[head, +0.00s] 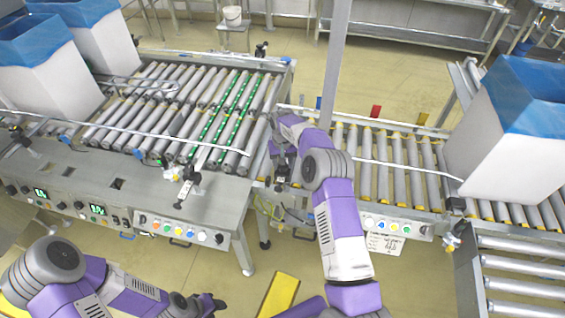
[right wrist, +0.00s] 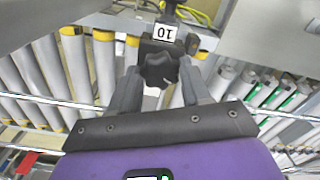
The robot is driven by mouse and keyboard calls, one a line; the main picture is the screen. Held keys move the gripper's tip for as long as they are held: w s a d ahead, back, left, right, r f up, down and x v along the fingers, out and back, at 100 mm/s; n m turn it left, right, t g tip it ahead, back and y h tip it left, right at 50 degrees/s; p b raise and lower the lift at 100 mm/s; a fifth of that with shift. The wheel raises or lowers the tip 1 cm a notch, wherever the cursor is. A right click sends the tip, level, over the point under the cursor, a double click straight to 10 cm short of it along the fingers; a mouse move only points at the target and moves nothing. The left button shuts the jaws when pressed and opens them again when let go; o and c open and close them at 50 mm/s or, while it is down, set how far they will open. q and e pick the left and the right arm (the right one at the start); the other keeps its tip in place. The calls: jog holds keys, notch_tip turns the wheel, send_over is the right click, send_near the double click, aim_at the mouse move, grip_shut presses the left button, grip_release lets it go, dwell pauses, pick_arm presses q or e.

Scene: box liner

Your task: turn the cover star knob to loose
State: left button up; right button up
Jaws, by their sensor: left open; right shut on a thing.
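In the right wrist view a black star knob (right wrist: 158,69) sits on a dark bracket beside a white tag (right wrist: 164,33) reading 10, upside down. My right gripper (right wrist: 160,72) is shut on the star knob, one finger on each side. In the head view my right gripper (head: 278,168) is at the gap between the two roller conveyors, and the knob is hidden there by my arm. My left gripper (head: 207,303) is open and empty at the bottom, low in front of the left conveyor's control panel.
The left roller conveyor (head: 170,105) has guide rails, clamps and a control panel (head: 178,232). White boxes with blue liners stand at its far left. Another lined box (head: 510,150) stands on the right conveyor (head: 400,170). A grey post (head: 335,60) rises behind my right arm.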

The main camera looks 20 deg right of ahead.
jog(key=n, duration=0.6)
jog(key=shift+n, duration=0.3)
jog(key=n, duration=0.5)
jog(key=shift+d, duration=0.1)
jog(key=n, duration=0.5)
jog(key=shift+w+n, duration=0.1)
jog(key=shift+n, duration=0.3)
jog(key=n, duration=0.5)
jog(key=shift+r+n, duration=0.1)
jog(key=shift+n, duration=0.2)
jog(key=o, duration=1.1)
jog(key=shift+c, duration=0.2)
